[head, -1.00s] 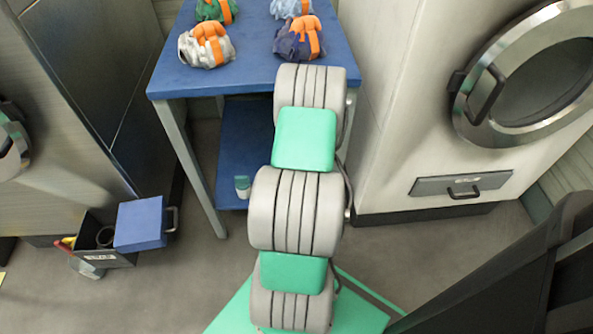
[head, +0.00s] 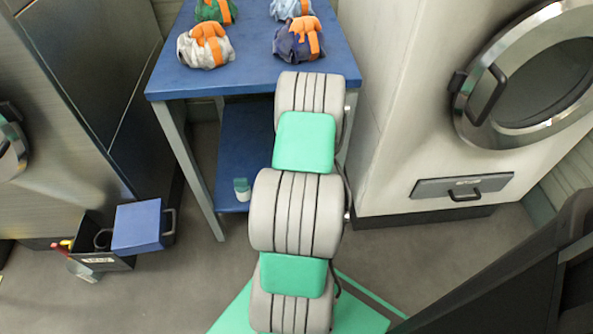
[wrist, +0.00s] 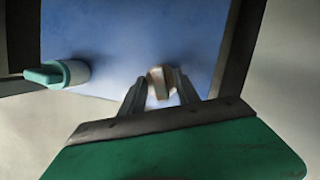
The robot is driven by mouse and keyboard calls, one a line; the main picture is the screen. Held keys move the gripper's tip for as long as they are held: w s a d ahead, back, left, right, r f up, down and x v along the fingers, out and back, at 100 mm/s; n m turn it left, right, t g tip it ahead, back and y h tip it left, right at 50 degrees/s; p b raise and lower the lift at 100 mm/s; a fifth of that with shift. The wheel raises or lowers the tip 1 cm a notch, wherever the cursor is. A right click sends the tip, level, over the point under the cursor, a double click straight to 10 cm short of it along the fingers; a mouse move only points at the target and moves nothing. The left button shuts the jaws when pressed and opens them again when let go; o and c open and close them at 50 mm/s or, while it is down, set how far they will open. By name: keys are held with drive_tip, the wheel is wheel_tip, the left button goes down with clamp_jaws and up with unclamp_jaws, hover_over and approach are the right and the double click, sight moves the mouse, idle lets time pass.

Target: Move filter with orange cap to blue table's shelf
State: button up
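The blue table (head: 250,72) has a lower blue shelf (head: 232,150), which also fills the upper part of the wrist view (wrist: 130,35). In the wrist view, my gripper (wrist: 160,84) is over the shelf's surface. Its two fingers close on the sides of a small pale, brownish item (wrist: 160,82), seemingly the filter. Its cap colour is not clear in the dim light, and I cannot tell whether it touches the shelf. In the head view my arm hides the gripper and this item.
A white bottle with a teal cap (head: 242,189) is at the shelf's left front; it also shows in the wrist view (wrist: 58,74). Table legs (head: 190,165) flank the shelf. Bundled bags (head: 207,47) lie on the tabletop. A white machine (head: 400,120) stands close on the right.

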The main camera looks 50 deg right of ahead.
drive_tip(key=p+v, duration=0.2)
drive_tip(key=v, duration=0.3)
drive_tip(key=shift+r+p, duration=0.3)
drive_tip(key=shift+r, duration=0.05)
drive_tip(key=s+a+p, duration=0.3)
drive_tip(key=s+a, duration=0.2)
drive_tip(key=s, duration=0.6)
drive_tip(key=w+a+r+n, duration=1.4)
drive_tip(key=n, duration=0.4)
drive_tip(key=s+a+r+n, duration=0.1)
drive_tip(key=a+r+n, duration=0.3)
drive_tip(key=a+n, duration=0.3)
drive_tip(key=s+a+r+n+y, duration=0.1)
drive_tip(key=a+r+n, duration=0.3)
drive_tip(key=a+n, duration=0.3)
drive_tip(key=s+a+r+n, duration=0.2)
drive_tip(key=a+r+n, duration=0.2)
drive_tip(key=a+n, duration=0.4)
drive_tip(key=shift+n+g, duration=0.4)
drive_tip(key=shift+n, duration=0.2)
